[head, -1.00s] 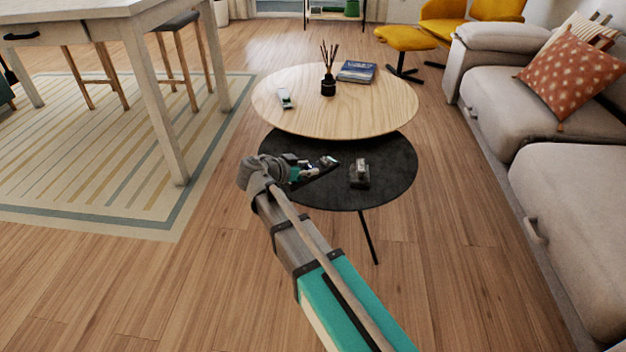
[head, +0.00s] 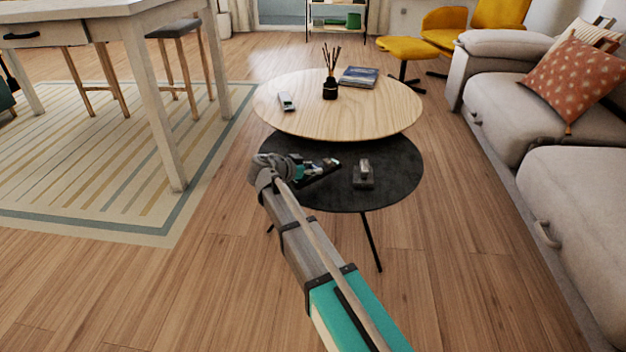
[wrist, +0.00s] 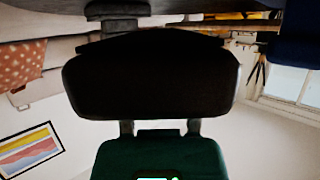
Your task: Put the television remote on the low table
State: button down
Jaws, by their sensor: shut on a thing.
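My gripper (head: 329,165) shows in the head view over the left part of the round black table (head: 393,190). It is shut on a dark, slim bar, which looks like the television remote (head: 322,179). The remote slants up to the right; I cannot tell whether it touches the black tabletop. In the wrist view a large dark shape and the green gripper body fill the middle, and the fingertips are not clear. The round wooden table (head: 370,115) stands just behind and overlaps the black one.
A small grey object (head: 363,175) sits on the black table, right of my gripper. The wooden table bears a pale handheld device (head: 286,101), a reed diffuser (head: 330,88) and a book (head: 358,77). A sofa (head: 575,190) stands right; a tall white table (head: 150,95) stands left.

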aim_at(312, 177)
jog(key=shift+w+f+b, duration=0.4)
jog(key=shift+f+b, duration=0.45)
jog(key=shift+b, duration=0.05)
jog(key=shift+f+b, duration=1.15)
jog(key=shift+f, duration=0.05)
jog(key=shift+c, duration=1.3)
grip_release()
jog(key=shift+r, duration=0.1)
